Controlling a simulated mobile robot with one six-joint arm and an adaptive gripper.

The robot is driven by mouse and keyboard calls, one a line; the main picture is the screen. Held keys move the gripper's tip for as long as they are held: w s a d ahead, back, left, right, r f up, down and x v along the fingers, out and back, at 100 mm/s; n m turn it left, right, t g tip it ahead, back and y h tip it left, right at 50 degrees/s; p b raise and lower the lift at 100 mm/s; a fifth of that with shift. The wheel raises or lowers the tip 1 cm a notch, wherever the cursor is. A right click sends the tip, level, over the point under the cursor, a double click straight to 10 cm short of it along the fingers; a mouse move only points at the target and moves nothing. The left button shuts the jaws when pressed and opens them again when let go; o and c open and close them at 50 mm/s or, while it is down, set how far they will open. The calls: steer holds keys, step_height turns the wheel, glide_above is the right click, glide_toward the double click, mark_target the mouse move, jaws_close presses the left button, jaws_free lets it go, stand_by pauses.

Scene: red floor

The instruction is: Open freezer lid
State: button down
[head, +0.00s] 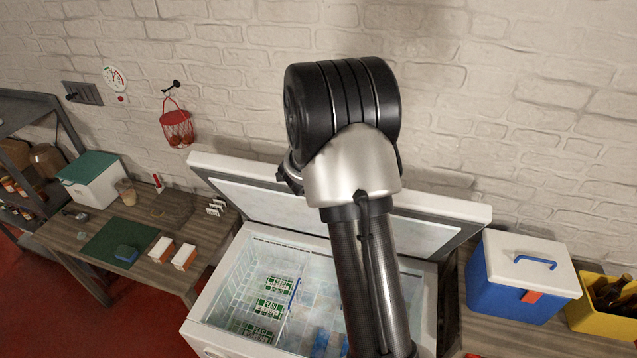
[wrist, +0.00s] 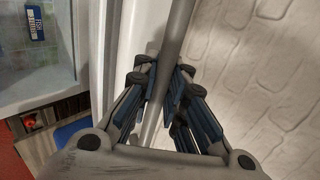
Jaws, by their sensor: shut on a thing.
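The chest freezer (head: 203,329) stands against the wall with its lid (head: 235,192) raised and leaning back, its pale inner panel facing the room. Its inside is exposed, with a white wire basket holding green-and-white packs (head: 268,308) and blue items lower right. In the wrist view, my gripper (wrist: 167,80) has its fingers closed around a pale grey bar (wrist: 180,30) running along the lid, which looks like its handle. In the head view, my arm covers the middle of the lid and most of the gripper.
A wooden table on the left holds a white box with green lid (head: 95,185), a green mat (head: 113,243) and small boxes. A blue cooler (head: 515,290) and yellow crate (head: 600,315) stand at right. A red basket (head: 177,128) hangs on the brick wall behind.

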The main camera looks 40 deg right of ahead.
steer(key=shift+w+r, duration=0.2)
steer(key=shift+r, duration=0.1)
steer(key=c, duration=2.1)
jaws_free()
steer(key=o, duration=0.3)
steer(key=shift+s+a, duration=0.1)
steer(key=shift+s, duration=0.1)
steer(key=shift+o, duration=0.8)
steer(key=shift+f, duration=0.15)
steer(key=v, duration=1.2)
